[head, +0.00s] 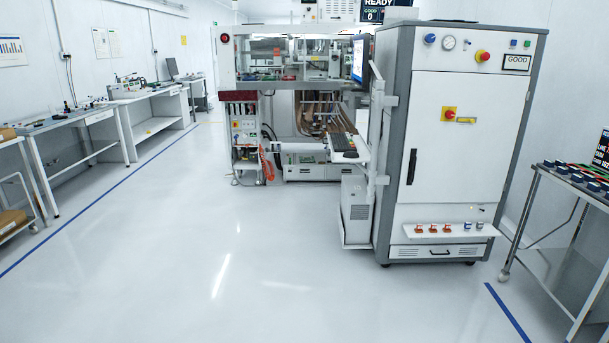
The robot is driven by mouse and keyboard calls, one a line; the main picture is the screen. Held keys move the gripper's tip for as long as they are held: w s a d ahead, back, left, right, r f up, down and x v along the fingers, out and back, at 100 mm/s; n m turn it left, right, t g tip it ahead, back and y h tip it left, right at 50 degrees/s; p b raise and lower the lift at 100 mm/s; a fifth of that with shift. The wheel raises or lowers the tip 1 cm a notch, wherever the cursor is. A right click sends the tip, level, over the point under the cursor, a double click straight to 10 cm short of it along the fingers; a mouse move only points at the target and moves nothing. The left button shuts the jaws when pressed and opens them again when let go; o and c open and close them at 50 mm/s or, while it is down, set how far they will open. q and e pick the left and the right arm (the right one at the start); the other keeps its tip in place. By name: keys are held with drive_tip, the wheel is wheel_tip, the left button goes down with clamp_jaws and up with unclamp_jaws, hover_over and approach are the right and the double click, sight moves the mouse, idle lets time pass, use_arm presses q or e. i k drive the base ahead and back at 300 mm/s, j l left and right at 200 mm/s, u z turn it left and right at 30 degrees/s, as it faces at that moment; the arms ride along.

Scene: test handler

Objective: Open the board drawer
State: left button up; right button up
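I cannot tell for sure which part is the board drawer. Neither of my grippers is in view.
A keyboard shelf (344,157) and a computer tower (356,210) flank the cabinet's left side. A larger machine (290,85) stands behind. A cart (555,172) with blue-topped items is at the right edge. Benches (75,120) line the left wall. The middle floor is clear.

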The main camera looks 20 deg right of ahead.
sight(298, 173)
drive_tip(key=i+l+z, duration=0.25)
drive_tip(key=i, duration=1.15)
drive_tip(key=i+j+z, duration=0.25)
drive_tip(key=i, duration=1.8)
drive_tip(key=i+l+u, duration=0.1)
drive_tip(key=i, duration=0.55)
drive_tip(key=i+l, duration=0.15)
drive_tip(key=i, duration=1.15)
drive_tip(key=i+j+z, duration=0.15)
drive_tip(key=i, duration=0.55)
drive_tip(key=i+j, duration=0.15)
drive_tip(key=i, duration=0.5)
